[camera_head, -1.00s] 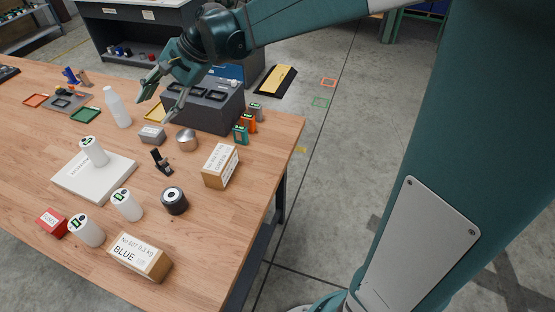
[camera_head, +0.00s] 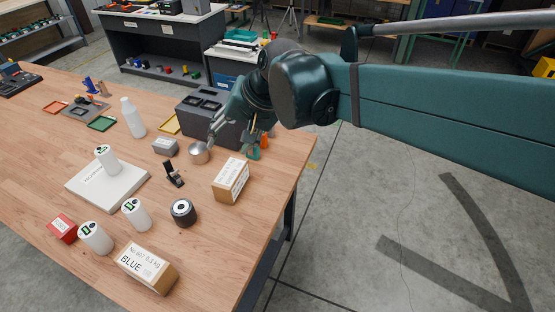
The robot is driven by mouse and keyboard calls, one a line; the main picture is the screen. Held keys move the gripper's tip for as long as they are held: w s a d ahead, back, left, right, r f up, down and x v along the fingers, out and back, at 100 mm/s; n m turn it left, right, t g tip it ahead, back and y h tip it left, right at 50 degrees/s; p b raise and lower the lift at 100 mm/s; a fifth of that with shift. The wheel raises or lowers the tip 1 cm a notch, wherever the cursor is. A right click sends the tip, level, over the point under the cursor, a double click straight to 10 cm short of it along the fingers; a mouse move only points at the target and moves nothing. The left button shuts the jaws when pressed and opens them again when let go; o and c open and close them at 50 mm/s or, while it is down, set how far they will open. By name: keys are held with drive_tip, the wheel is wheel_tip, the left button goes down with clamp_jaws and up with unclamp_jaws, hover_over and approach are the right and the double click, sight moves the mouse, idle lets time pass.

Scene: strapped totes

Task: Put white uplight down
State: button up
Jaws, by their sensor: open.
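Three white cylinders with dark, green-marked tops could be the white uplight; I cannot tell which is meant. One white cylinder (camera_head: 108,160) stands on a flat white box (camera_head: 98,190). A second white cylinder (camera_head: 136,215) stands on the wooden table (camera_head: 60,140) to its lower right. A third white cylinder (camera_head: 95,238) stands beside a red box (camera_head: 62,226). My gripper (camera_head: 231,146) is open, with no white cylinder in it. It is low in front of a dark grey bin, between a metal cup (camera_head: 200,152) and small coloured items, apart from the cylinders.
A dark grey bin (camera_head: 196,127) stands behind the gripper. Cardboard boxes (camera_head: 231,181) and (camera_head: 147,268), a black roll (camera_head: 183,212), a small black item (camera_head: 173,173), a grey block (camera_head: 165,146) and a white bottle (camera_head: 133,118) stand around. Bare table lies at left.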

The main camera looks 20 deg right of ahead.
drive_tip(key=s+d+f+n+t+h, duration=0.2)
drive_tip(key=s+d+f+n, duration=0.3)
drive_tip(key=s+d, duration=0.5)
drive_tip(key=shift+s+d+h, duration=0.4)
drive_tip(key=shift+s+h, duration=0.4)
drive_tip(key=shift+s, duration=1)
drive_tip(key=shift+o, duration=0.6)
drive_tip(key=w+a+f+n+t+b, duration=0.1)
drive_tip(key=w+a+f, duration=0.2)
drive_tip(key=w+a, duration=0.35)
drive_tip(key=n+t+y+b, duration=0.3)
drive_tip(key=n+t+y, duration=0.1)
drive_tip(key=y, duration=0.2)
approach(136, 213)
drive_tip(key=shift+w+a+f, duration=0.2)
drive_tip(key=shift+w, duration=0.15)
drive_tip(key=shift+w, duration=0.1)
drive_tip(key=shift+b+x, duration=0.85)
drive_tip(key=shift+x, duration=2.6)
